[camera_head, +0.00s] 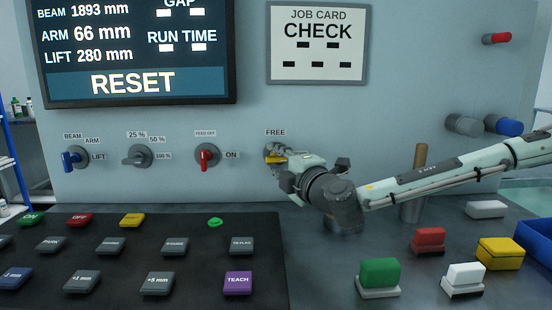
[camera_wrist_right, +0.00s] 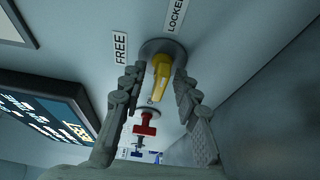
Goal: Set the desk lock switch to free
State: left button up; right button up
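The desk lock switch (camera_head: 272,154) is a yellow handle on a round grey base on the upright panel, under a FREE label (camera_head: 275,132). In the right wrist view the yellow handle (camera_wrist_right: 161,74) lies between my fingers, with the FREE label to its left and the LOCKED label (camera_wrist_right: 177,14) above it. I cannot tell surely which label the handle is set to. My right gripper (camera_head: 280,160) is at the switch and hides its right side in the head view. Its fingers (camera_wrist_right: 157,86) are open, one on each side of the handle, with gaps visible. My left gripper is not in view.
A red-handled FEED OFF/ON switch (camera_head: 206,156) sits left of the lock switch, with grey (camera_head: 138,156) and blue (camera_head: 74,158) switches further left. A dark button console (camera_head: 190,285) lies below. Green (camera_head: 380,272) and red (camera_head: 429,238) blocks stand on the desk at right.

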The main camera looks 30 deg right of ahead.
jog(key=shift+c, duration=0.2)
grip_shut()
